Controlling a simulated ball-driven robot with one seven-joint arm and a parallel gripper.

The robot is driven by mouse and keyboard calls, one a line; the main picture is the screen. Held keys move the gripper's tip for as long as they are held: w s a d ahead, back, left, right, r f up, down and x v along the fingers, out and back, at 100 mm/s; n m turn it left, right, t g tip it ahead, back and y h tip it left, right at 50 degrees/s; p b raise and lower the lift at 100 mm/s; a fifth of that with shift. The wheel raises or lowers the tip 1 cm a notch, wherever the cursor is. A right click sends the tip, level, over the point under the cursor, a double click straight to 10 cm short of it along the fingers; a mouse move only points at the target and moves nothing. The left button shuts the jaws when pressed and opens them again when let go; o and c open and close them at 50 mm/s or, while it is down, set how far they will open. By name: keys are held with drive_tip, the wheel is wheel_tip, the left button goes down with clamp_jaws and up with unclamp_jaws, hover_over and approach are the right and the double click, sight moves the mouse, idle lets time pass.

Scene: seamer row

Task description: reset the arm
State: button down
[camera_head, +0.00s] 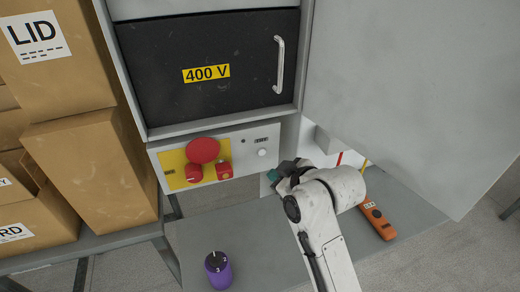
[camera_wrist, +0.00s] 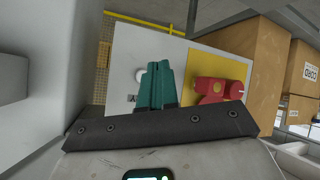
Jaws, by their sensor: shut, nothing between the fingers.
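My white arm reaches up from the bottom right in the head view. My gripper (camera_head: 272,175) is at its end, just below and right of the control panel (camera_head: 240,139). In the wrist view the teal fingers of my gripper (camera_wrist: 157,84) lie together with nothing between them. They point toward the panel, which appears turned over there. I cannot tell the exact gap to the panel. The panel carries a large red button (camera_head: 203,151) and two smaller red parts on a yellow plate (camera_head: 174,172). A white round button (camera_head: 262,153) sits at its right.
A dark 400 V door (camera_head: 210,70) is above the panel. A large grey panel (camera_head: 410,80) stands close right of my arm. An orange device (camera_head: 377,218) and a purple cylinder (camera_head: 218,268) are on the grey surface (camera_head: 195,240). Cardboard boxes (camera_head: 90,165) fill the left.

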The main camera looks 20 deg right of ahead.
drive_tip(key=s+d+f+m+g, duration=0.1)
drive_tip(key=s+f, duration=0.3)
drive_tip(key=s, duration=0.1)
drive_tip(key=s+d+f+m+g+h, duration=0.1)
drive_tip(key=s+f+g, duration=0.1)
drive_tip(key=s+f, duration=0.2)
drive_tip(key=s+d+f+m+g, duration=0.1)
drive_tip(key=s+f, duration=0.4)
drive_tip(key=s, duration=0.2)
drive_tip(key=shift+s+d+m+g, duration=0.2)
drive_tip(key=shift+m+g, duration=0.1)
drive_tip(key=shift+m, duration=0.1)
drive_tip(key=s+d+f+m+g+h, duration=0.1)
drive_tip(key=s+d+f+m+g, duration=0.1)
drive_tip(key=s, duration=0.8)
drive_tip(key=s+d+f+m+g, duration=0.2)
drive_tip(key=s+f+g, duration=0.1)
drive_tip(key=s, duration=0.6)
drive_tip(key=shift+s+f+h, duration=0.15)
drive_tip(key=shift+s+h, duration=0.25)
drive_tip(key=c, duration=1.8)
unclamp_jaws()
drive_tip(key=shift+c, duration=0.2)
